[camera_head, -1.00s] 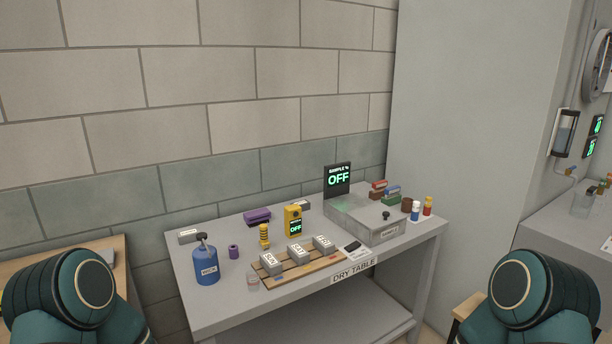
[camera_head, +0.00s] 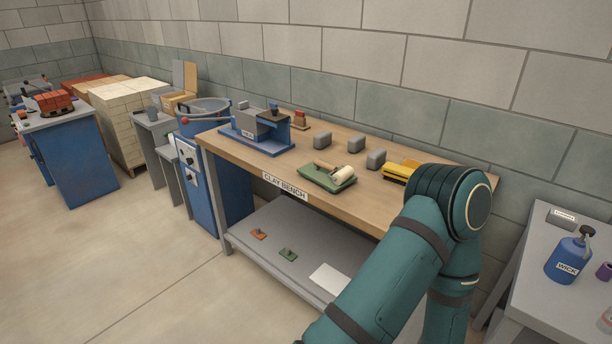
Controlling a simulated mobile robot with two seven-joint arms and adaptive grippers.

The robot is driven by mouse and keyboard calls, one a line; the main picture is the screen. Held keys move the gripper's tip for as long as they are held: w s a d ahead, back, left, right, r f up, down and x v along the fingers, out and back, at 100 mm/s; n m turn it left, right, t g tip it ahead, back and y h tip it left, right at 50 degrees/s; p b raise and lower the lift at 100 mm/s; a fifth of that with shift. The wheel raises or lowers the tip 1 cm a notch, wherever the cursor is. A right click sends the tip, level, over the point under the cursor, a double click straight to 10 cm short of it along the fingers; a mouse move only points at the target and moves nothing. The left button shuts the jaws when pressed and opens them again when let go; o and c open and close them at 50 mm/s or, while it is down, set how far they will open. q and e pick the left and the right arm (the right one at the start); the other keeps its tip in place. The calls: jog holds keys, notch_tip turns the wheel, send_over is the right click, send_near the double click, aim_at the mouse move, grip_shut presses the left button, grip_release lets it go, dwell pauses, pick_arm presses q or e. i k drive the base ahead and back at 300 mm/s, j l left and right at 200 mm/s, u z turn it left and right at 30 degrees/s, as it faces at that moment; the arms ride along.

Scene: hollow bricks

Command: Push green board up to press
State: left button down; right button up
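The green board (camera_head: 316,180) lies on the clay bench top near its front edge, with a cream roller-like piece on it. The blue and grey press (camera_head: 250,125) stands on the same bench, to the left of and behind the board. A clear stretch of bench top separates them. Neither of my grippers is in view. One of my teal arms shows at the lower right, its upper part covering the bench's right front.
The clay bench (camera_head: 236,154) also holds several grey blocks (camera_head: 322,139) and a yellow item (camera_head: 398,173). Its lower shelf (camera_head: 262,218) carries small orange and green pieces and a white sheet. A blue bottle (camera_head: 568,258) stands on a grey table at right. Open floor lies at left.

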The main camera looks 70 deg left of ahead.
aim_at(320, 177)
jog(key=u, duration=2.05)
jog(key=i+u, duration=0.15)
jog(key=i+j, duration=0.05)
jog(key=i, duration=0.05)
